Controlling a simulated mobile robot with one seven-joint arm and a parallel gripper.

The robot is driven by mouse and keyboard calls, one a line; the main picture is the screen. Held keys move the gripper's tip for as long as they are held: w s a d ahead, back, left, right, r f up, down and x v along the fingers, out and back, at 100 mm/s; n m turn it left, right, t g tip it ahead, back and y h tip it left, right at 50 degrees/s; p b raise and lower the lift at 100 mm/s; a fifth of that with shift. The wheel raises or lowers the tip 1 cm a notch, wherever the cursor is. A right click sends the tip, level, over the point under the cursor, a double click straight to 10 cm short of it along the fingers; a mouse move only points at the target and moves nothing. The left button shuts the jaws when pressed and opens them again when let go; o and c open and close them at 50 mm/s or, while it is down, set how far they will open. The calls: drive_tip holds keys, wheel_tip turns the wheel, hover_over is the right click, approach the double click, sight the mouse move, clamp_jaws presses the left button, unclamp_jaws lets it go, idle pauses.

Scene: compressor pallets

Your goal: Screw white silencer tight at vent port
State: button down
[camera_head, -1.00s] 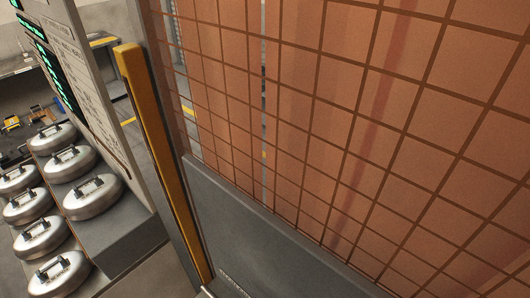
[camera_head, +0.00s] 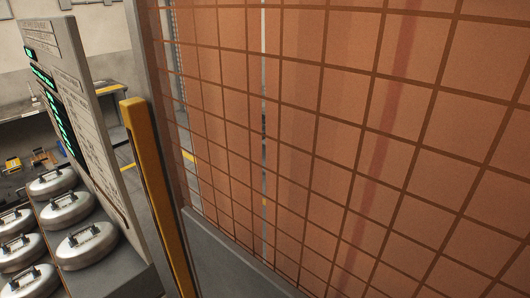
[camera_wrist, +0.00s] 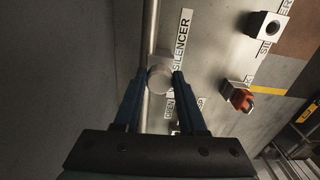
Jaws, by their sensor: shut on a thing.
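In the wrist view my gripper (camera_wrist: 158,80) has its two blue fingers closed on the white silencer (camera_wrist: 159,77), a pale round piece held at the fingertips. It is in front of a grey panel, beside a label (camera_wrist: 182,42) reading SILENCER. The vent port is not visible; the silencer and fingers may cover it. I cannot tell whether the silencer touches the port or how far it is screwed in. The head view shows neither my gripper nor the silencer.
Right of the fingers in the wrist view are a red-handled valve (camera_wrist: 238,97) and a pale block with a dark hole (camera_wrist: 265,25). A vertical pipe (camera_wrist: 150,35) runs close by. The head view shows an orange mesh panel (camera_head: 330,130), a yellow post (camera_head: 155,190) and several silver canisters (camera_head: 85,245).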

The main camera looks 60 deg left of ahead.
drive_tip(key=shift+f+b, duration=0.6)
drive_tip(key=shift+f, duration=0.2)
drive_tip(key=shift+c, duration=1.9)
unclamp_jaws()
drive_tip(key=shift+r, duration=0.15)
wheel_tip(320, 180, up, 13)
drive_tip(key=shift+b, duration=0.35)
